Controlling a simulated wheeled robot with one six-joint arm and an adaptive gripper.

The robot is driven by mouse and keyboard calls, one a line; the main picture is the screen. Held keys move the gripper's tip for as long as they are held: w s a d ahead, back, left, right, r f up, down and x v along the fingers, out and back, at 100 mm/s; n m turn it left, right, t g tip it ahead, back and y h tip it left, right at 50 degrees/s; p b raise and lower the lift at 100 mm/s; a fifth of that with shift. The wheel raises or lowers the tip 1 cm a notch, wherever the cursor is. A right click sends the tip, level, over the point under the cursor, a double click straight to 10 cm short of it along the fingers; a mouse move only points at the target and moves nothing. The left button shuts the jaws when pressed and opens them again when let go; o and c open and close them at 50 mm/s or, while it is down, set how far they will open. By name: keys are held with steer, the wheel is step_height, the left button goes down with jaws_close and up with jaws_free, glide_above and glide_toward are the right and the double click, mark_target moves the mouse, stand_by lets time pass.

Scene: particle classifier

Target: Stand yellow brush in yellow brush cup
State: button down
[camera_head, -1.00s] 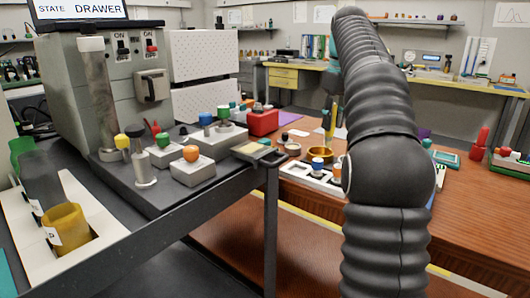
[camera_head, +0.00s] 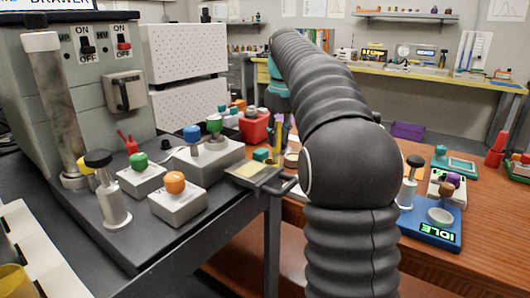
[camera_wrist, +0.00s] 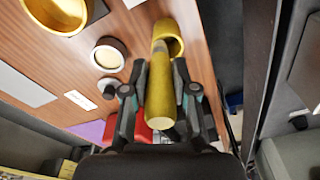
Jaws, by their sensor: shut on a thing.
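My gripper (camera_wrist: 160,100) is shut on the yellow brush (camera_wrist: 188,108), with one finger on each side of it. The brush is a long yellow rod; in the head view its yellow length (camera_head: 278,140) shows upright beside my arm. In the wrist view its far end overlaps the opening of a yellow cup (camera_wrist: 178,26) above the wooden table. I cannot tell whether that end is inside the cup or only in front of it.
A brass bowl (camera_wrist: 82,18) and a white-rimmed dish (camera_wrist: 121,56) are near the cup. The grey bench with knobbed boxes (camera_head: 179,207) is left of my arm. A blue scale (camera_head: 422,226) is on the wooden table (camera_head: 480,225) at right. A yellow container (camera_head: 12,282) is at lower left.

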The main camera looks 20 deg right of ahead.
mark_target(273, 152)
steer(key=shift+w+a+f, duration=0.3)
steer(key=shift+a+f, duration=0.2)
steer(key=shift+a, duration=0.1)
steer(key=shift+f, duration=0.15)
step_height(273, 152, down, 4)
steer(key=b, duration=0.5)
steer(key=c, duration=0.9)
jaws_free()
steer(key=shift+r, duration=0.2)
step_height(273, 152, up, 12)
steer(key=s+p, duration=0.1)
steer(key=p, duration=0.3)
steer(key=shift+s+p, duration=0.15)
steer(key=shift+p, duration=0.15)
